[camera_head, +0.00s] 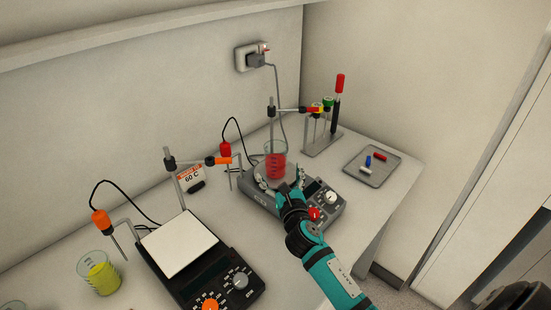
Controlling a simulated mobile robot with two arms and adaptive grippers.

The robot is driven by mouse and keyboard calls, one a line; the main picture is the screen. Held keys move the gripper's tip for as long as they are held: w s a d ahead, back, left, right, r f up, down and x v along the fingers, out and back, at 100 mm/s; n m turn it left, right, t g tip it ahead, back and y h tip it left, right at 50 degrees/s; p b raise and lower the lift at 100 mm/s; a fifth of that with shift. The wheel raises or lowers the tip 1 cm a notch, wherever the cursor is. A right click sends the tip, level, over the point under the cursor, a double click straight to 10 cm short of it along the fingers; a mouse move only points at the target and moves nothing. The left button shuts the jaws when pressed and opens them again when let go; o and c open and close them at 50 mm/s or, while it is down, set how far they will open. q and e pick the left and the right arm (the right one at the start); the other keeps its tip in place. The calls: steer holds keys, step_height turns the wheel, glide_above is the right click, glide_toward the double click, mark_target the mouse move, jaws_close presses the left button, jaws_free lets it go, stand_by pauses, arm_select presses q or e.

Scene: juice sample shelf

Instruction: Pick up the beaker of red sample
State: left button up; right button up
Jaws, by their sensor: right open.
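The beaker of red sample (275,166) is clear glass with red liquid. It stands upright on the plate of the rear hotplate stirrer (326,205), close to a clamp stand. My right gripper (281,179) is open, with its fingers spread at the lower part of the beaker, one to each side in the picture. Whether the fingers touch the glass I cannot tell. The gripper body hides part of the stirrer's plate. My left gripper is not in view.
A white-topped hotplate (180,243) stands in front, with a beaker of yellow liquid (101,275) to its left. A clamp stand (271,118) rises behind the red beaker. A tube rack (322,142) and grey tray (366,177) stand to the right.

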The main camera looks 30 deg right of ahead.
mark_target(276, 159)
steer(key=shift+x, duration=1)
steer(key=x, duration=0.2)
steer(key=p+x, duration=0.1)
steer(key=x, duration=0.1)
steer(key=shift+w+d+r, duration=0.2)
steer(key=shift+d, duration=0.05)
steer(key=shift+w, duration=0.15)
steer(key=shift+c, duration=0.7)
steer(key=c, duration=1.1)
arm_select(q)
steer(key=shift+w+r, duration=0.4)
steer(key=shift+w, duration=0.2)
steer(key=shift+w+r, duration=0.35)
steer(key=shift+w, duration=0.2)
arm_select(e)
steer(key=shift+c, duration=1.1)
steer(key=shift+r, duration=0.2)
